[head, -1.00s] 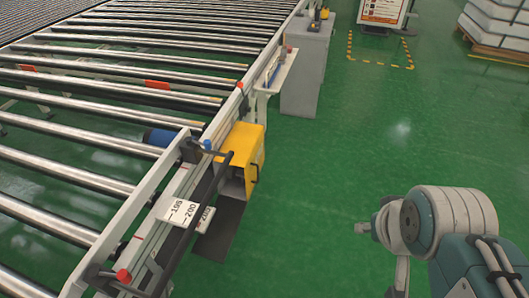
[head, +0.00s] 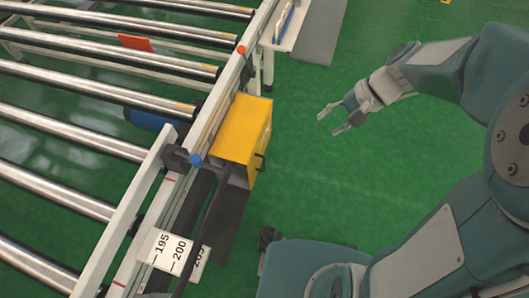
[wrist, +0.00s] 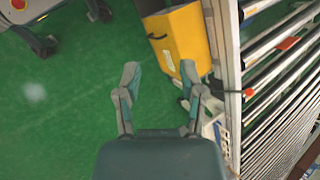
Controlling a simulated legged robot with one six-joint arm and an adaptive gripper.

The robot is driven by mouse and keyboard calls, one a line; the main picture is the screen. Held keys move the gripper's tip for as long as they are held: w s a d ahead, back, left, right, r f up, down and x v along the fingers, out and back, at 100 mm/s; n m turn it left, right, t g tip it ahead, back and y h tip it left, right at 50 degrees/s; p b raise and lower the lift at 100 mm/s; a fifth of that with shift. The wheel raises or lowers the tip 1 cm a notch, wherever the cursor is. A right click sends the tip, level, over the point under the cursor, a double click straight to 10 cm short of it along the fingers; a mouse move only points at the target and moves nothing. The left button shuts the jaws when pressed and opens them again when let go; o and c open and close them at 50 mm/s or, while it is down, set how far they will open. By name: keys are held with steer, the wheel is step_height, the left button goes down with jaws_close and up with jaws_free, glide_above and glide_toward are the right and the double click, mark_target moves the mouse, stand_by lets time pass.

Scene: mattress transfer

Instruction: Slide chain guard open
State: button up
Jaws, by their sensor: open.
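A yellow box-shaped cover (head: 240,130) is fixed to the near side of the roller conveyor and has a dark handle (head: 261,161) on its right face. I cannot tell for sure that this cover is the chain guard. A dark bar (head: 212,208) runs from it toward the bottom of the head view. My gripper (head: 331,122) is open and empty, in the air to the right of the cover and apart from it. In the wrist view my open fingers (wrist: 160,72) point toward the yellow cover (wrist: 180,38), which lies beyond them.
The conveyor rollers (head: 70,130) fill the left, edged by a metal rail (head: 225,85). A white scale plate (head: 172,250) marked 195 and 200 is on the rail. A shelf (head: 282,32) juts out above. Green floor (head: 310,185) is clear right of the cover.

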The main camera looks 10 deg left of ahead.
mark_target(264, 161)
steer(key=w+a+f+m+y, duration=0.4)
steer(key=w+f, duration=0.1)
steer(key=f, duration=0.5)
steer(key=w+a+f+m+y, duration=0.3)
steer(key=w+f+y, duration=0.15)
steer(key=f, duration=0.65)
steer(key=s+f+m+t+y, duration=0.25)
steer(key=f+m+t, duration=0.6)
steer(key=f, duration=1.45)
steer(key=shift+m+g, duration=0.75)
steer(key=shift+m, duration=0.2)
steer(key=x, duration=0.7)
steer(key=s+x, duration=0.1)
steer(key=x, duration=0.2)
steer(key=shift+w+a+f, duration=0.15)
steer(key=shift+a, duration=0.4)
jaws_close()
